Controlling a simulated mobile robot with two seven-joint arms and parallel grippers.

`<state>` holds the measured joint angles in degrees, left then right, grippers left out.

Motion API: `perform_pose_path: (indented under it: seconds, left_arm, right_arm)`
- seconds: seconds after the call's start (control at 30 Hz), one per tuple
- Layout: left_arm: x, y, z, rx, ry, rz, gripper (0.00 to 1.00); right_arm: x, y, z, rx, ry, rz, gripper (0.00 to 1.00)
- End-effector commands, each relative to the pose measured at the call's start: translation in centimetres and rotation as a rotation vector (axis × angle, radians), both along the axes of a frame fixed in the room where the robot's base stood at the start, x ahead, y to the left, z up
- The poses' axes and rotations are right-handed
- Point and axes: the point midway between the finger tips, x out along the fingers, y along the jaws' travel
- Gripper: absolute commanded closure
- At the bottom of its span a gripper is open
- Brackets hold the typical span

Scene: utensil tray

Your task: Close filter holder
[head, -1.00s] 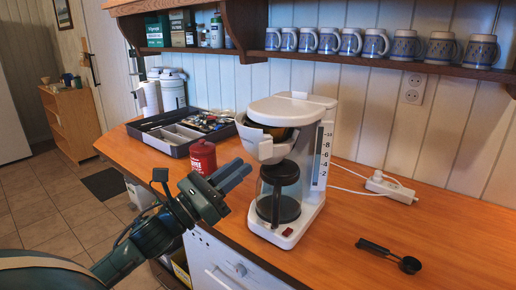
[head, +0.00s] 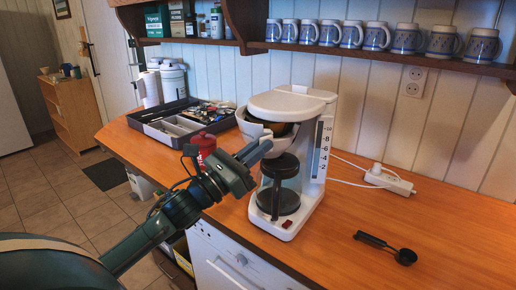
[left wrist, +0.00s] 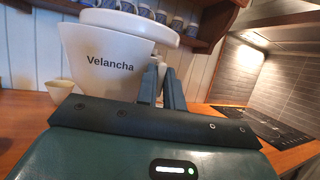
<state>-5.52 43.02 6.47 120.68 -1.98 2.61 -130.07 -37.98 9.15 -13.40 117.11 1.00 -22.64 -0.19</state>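The white filter holder (head: 252,128) of the coffee maker is swung out to the left from under the lid (head: 292,102), with dark and brown insides showing. In the left wrist view the white funnel marked "Velancha" (left wrist: 105,60) fills the upper left. My left gripper (head: 262,150) is just below and in front of the holder, left of the glass jug (head: 279,190). Its two fingers (left wrist: 163,85) have a narrow gap between them and nothing seen held. In the wrist view they overlap the funnel's right edge; contact cannot be told. My right gripper is not in view.
A black scoop (head: 390,249) lies right on the counter. A power strip (head: 390,181) with cables is behind the machine. Mugs (head: 378,37) line the shelf above.

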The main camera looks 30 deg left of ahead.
Motion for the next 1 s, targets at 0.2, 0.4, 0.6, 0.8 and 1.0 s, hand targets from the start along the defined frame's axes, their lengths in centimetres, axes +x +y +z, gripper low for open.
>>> perform_pose_path:
  seconds: [0.2,0.4,0.6,0.8,1.0]
  left_arm:
    - [0.0,0.0,0.0,0.000,0.000,0.000,1.00]
    - [0.0,0.0,0.0,0.000,0.000,0.000,1.00]
    - [0.3,-0.5,-0.1,-0.003,-0.001,0.024,1.00]
    - [1.6,-2.7,-0.1,-0.006,-0.001,0.142,1.00]
    - [3.1,-4.7,0.1,-0.002,0.000,0.211,1.00]
  right_arm:
    - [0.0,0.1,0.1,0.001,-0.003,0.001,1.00]
    - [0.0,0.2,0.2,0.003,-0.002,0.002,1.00]
    - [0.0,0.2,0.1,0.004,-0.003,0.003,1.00]
    - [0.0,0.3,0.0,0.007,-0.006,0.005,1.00]
    - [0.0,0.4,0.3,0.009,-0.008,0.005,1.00]
